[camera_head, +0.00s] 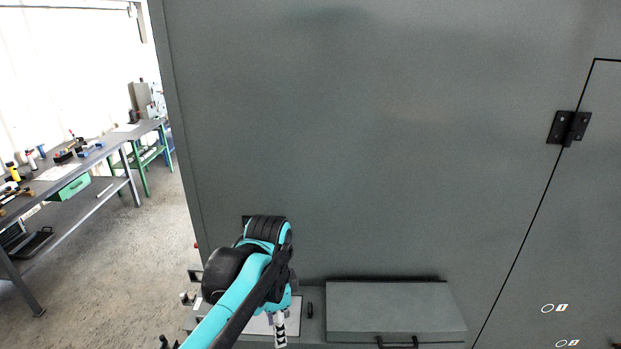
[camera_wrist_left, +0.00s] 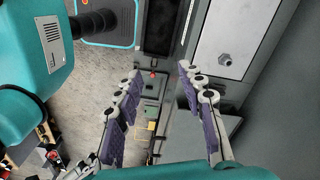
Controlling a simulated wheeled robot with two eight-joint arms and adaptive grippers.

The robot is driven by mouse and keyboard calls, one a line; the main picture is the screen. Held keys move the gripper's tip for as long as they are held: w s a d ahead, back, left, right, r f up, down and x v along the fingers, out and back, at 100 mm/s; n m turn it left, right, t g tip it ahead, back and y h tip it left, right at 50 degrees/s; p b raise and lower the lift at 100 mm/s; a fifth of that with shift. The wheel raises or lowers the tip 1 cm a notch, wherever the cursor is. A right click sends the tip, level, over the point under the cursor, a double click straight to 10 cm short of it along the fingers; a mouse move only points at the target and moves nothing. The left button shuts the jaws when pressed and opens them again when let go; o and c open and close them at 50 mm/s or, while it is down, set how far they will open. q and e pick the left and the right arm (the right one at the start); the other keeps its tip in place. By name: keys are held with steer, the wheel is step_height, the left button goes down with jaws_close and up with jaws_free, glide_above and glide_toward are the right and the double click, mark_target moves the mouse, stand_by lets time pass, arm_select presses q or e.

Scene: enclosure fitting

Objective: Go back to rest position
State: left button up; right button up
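My left arm reaches in from the bottom of the head view in front of a large grey enclosure (camera_head: 380,150). Its gripper (camera_head: 280,332) points down near the enclosure's lower ledge, and only part of it shows there. In the left wrist view the gripper (camera_wrist_left: 159,70) has its two purple-padded fingers spread apart. Nothing is held between them. A light panel with a round knob (camera_wrist_left: 225,58) lies beyond the right finger. My right gripper is in neither view.
A grey lidded box (camera_head: 395,305) with a black handle juts out at the enclosure's base. A black hinge (camera_head: 568,128) sits on the door seam at right. Workbenches (camera_head: 75,165) with tools stand at left, with bare floor (camera_head: 130,250) between them and the enclosure.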

arm_select(q)
steer(key=s+a+f+n+t+b, duration=0.2)
steer(key=s+a+f+n+b, duration=0.1)
steer(key=f+b, duration=0.7)
steer(key=s+a+f+n+t+b, duration=0.2)
steer(key=s+a+f+n+b, duration=0.2)
steer(key=f+b, duration=0.6)
steer(key=s+a+f+n+t+b, duration=0.3)
steer(key=f+n+b, duration=0.3)
steer(key=f+b, duration=0.4)
step_height(320, 180, down, 5)
steer(key=shift+s+a+r+n, duration=0.1)
steer(key=shift+s+a+n, duration=0.15)
steer(key=shift+s+n, duration=0.2)
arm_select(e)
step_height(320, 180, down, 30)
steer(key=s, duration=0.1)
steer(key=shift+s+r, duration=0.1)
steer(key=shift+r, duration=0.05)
